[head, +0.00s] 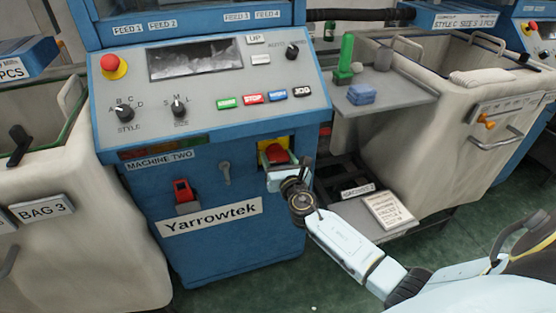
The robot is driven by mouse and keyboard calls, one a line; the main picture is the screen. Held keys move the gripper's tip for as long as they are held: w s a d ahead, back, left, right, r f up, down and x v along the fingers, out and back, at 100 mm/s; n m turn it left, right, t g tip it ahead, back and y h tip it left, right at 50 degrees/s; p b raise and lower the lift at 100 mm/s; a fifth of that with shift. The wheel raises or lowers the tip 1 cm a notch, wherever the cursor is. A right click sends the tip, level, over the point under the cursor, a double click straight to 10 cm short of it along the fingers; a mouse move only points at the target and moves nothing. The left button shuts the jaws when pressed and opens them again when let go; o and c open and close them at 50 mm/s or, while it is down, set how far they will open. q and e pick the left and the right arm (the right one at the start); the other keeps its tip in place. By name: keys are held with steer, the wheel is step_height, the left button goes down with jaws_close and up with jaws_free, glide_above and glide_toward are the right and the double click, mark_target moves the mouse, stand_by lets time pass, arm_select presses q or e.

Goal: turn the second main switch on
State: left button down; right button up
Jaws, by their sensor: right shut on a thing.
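The main switch (277,153) is a red knob on a yellow plate, low on the right of the blue machine front labelled MACHINE TWO (158,160). My right gripper (275,170) reaches in from the right and is shut on the red knob from below and in front. Its pale fingers and wrist cover the lower part of the knob and plate, so the switch position cannot be told. My left gripper is not in view.
The grey control panel (215,75) above has a red stop button (113,66), dials and coloured buttons. A red fitting (183,190) and a grey lever (225,172) sit left of the switch. Pale bins (410,140) and a small shelf (385,90) stand at right.

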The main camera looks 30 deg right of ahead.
steer(key=m+b, duration=0.2)
steer(key=m, duration=0.3)
steer(key=shift+f, duration=0.1)
steer(key=m+b, duration=0.1)
steer(key=m, duration=0.6)
steer(key=shift+m+b, duration=0.3)
steer(key=shift+b, duration=0.1)
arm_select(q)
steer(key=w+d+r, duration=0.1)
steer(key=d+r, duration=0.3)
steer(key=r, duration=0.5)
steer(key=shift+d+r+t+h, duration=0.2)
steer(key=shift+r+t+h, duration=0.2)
arm_select(e)
steer(key=shift+m, duration=1.9)
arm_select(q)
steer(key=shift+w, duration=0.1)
arm_select(e)
steer(key=o, duration=0.7)
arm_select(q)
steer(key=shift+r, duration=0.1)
